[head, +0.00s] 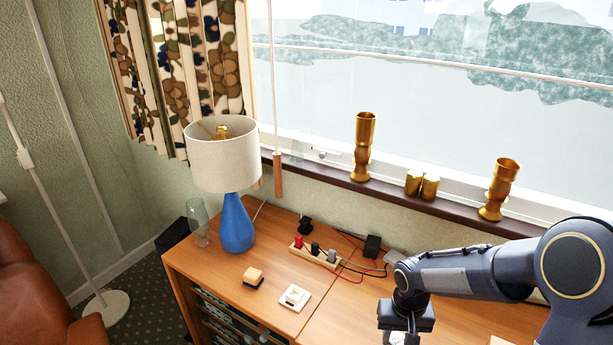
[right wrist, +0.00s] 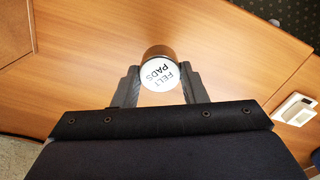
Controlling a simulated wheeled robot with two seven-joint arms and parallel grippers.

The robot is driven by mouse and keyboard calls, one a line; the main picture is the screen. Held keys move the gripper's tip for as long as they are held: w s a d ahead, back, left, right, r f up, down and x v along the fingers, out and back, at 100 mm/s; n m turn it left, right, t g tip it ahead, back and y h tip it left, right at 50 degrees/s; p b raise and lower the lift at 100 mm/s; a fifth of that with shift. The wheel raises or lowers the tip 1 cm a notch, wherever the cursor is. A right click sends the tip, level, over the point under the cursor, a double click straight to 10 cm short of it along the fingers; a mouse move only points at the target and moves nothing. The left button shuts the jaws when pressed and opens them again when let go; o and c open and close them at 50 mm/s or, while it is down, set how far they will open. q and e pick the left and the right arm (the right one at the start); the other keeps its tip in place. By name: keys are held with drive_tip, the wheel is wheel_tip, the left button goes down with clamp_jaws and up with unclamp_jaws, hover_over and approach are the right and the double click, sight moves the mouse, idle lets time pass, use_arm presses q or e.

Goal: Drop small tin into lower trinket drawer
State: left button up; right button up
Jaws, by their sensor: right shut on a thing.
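The small tin (right wrist: 160,73) is round, with a dark side and a white lid lettered "FELT PADS". My right gripper (right wrist: 158,88) is shut on it, one finger at each side, over the wooden top in the right wrist view. In the head view my right gripper (head: 404,325) is at the bottom edge, right of centre, and a little of the tin's pale lid shows below it. I cannot make out the lower trinket drawer; a brown wooden piece (right wrist: 14,38) at the left of the right wrist view could be part of its unit. My left gripper is out of view.
A blue lamp (head: 236,226), a glass (head: 198,222), a power strip (head: 315,256) with cables, and two small square items (head: 253,278) (head: 294,297) stand on the wooden cabinet top (head: 215,280). Brass vases (head: 363,148) (head: 498,190) stand on the sill.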

drive_tip(key=shift+w+a+f+n, duration=0.2)
drive_tip(key=shift+w+f+n, duration=0.15)
drive_tip(key=shift+f, duration=0.2)
drive_tip(key=shift+w+a+f+n, duration=0.15)
drive_tip(key=shift+w+f+n, duration=0.2)
drive_tip(key=shift+f, duration=0.15)
